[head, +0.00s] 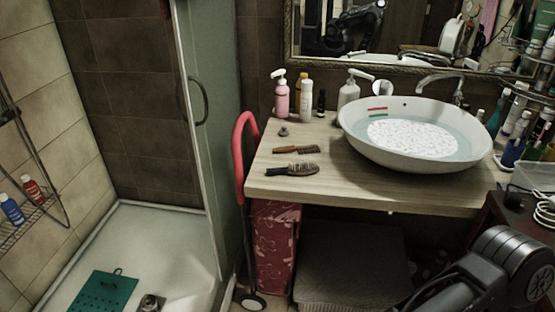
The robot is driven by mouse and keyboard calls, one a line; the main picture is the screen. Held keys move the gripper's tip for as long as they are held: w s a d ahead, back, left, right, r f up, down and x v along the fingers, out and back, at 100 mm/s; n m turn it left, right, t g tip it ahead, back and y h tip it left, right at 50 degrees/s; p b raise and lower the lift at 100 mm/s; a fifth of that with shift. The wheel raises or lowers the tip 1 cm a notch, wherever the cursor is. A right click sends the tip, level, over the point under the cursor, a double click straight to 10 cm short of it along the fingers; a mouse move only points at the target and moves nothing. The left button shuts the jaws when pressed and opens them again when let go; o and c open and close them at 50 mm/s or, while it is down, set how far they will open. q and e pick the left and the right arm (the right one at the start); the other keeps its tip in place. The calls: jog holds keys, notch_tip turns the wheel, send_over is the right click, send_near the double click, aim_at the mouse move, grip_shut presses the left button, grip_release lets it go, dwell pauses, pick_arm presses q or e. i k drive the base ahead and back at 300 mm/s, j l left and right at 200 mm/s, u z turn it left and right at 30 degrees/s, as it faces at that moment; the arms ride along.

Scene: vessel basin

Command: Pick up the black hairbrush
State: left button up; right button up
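The dark hairbrush (292,169) lies flat near the front left edge of the wooden counter (400,190), with its handle to the left and its bristled head to the right. Nothing covers it and no gripper is near it. A part of my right arm shows at the lower right, below and right of the counter, but its gripper is out of the frame. My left arm and gripper are not in view.
A brown comb (296,150) lies just behind the brush. A white basin (420,135) stands to the right. A pink pump bottle (281,98) and several other bottles stand behind. A red-handled trolley (242,150) is at the counter's left end. A mirror (400,30) hangs behind.

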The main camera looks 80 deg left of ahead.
aim_at(301, 169)
jog(key=u, duration=2.75)
